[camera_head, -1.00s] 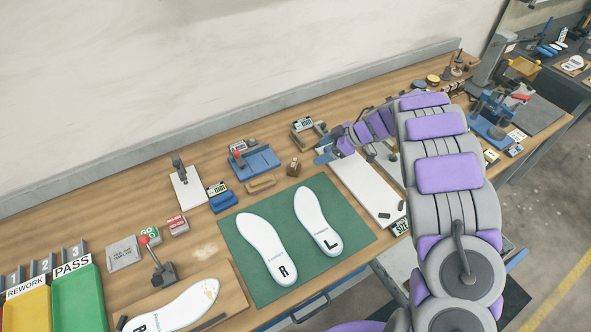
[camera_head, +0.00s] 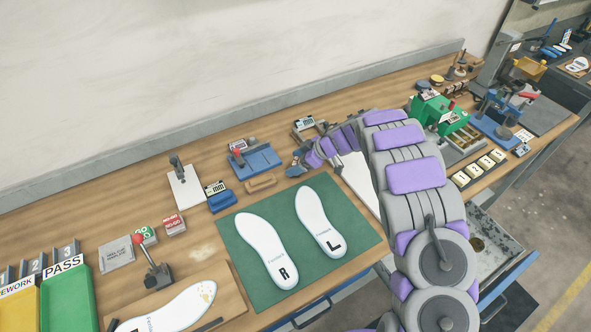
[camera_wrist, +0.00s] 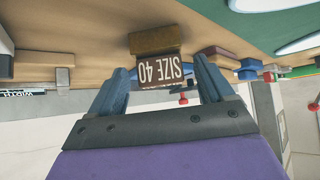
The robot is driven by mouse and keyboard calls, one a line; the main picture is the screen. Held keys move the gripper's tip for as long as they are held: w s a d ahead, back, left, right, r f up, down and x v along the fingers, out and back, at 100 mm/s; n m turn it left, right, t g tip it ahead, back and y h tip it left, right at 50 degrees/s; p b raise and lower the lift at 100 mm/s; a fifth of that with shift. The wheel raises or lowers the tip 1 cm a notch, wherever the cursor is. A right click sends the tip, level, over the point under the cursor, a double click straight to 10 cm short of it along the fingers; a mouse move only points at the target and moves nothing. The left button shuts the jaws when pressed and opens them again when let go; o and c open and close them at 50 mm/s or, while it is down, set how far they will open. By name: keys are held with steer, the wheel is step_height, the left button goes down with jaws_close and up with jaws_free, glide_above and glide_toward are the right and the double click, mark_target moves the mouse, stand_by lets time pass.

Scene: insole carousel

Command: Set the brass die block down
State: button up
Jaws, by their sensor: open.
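The brass die block (camera_wrist: 157,40) shows in the wrist view, resting on the wooden bench, with a dark face printed "SIZE 40" that appears upside down. My gripper (camera_wrist: 162,80) is open, with its two blue fingers spread to either side of the label face. I cannot tell whether either finger touches the block. In the head view my gripper (camera_head: 295,168) is low over the bench, just behind the green mat, and covers the spot where the block stands.
The green mat (camera_head: 255,292) with two white insoles lies just in front. A tan wooden-handled piece (camera_head: 261,183) and a blue fixture (camera_head: 257,161) stand left of my gripper. A white board (camera_head: 358,178) lies to the right, partly behind my arm.

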steer(key=x, duration=0.2)
steer(key=shift+a+f, duration=0.2)
steer(key=shift+f, duration=0.05)
steer(key=shift+c, duration=0.2)
steer(key=c, duration=1.4)
steer(key=shift+o, duration=0.2)
steer(key=shift+r, duration=0.1)
